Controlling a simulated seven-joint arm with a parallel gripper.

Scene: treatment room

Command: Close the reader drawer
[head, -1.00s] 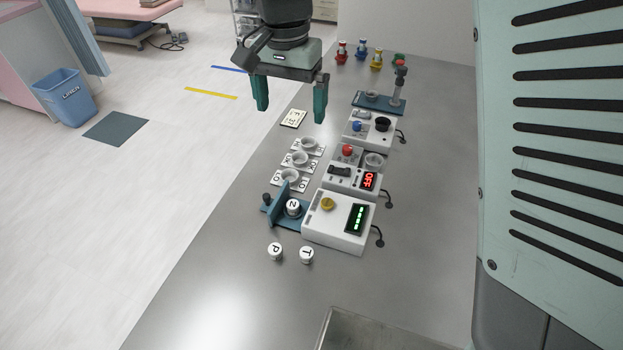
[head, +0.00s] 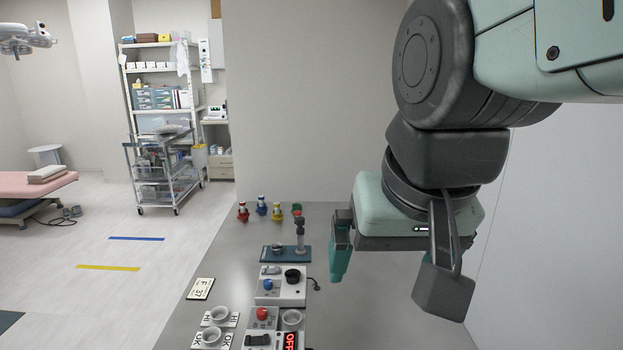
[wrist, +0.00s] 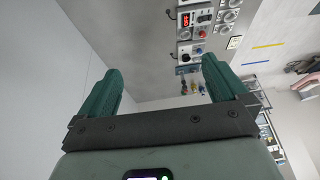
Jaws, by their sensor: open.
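No drawer can be made out in the current views, and I cannot tell which unit is the reader. In the head view, a white unit with a red OFF display (head: 290,341) is cut off by the bottom edge; its display also shows in the wrist view (wrist: 186,20). Behind it stands a white unit with blue and black knobs (head: 282,291). My gripper (wrist: 162,66) is open and empty, its two teal fingers wide apart. In the head view it hangs to the right of the units, with one teal finger (head: 340,254) clearly visible, apart from everything.
A teal stand (head: 286,254) and several coloured small bottles (head: 262,206) stand at the back of the grey bench (head: 222,262). White marked cards with cups (head: 211,336) lie left of the units. The bench right of the units is clear beside a wall.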

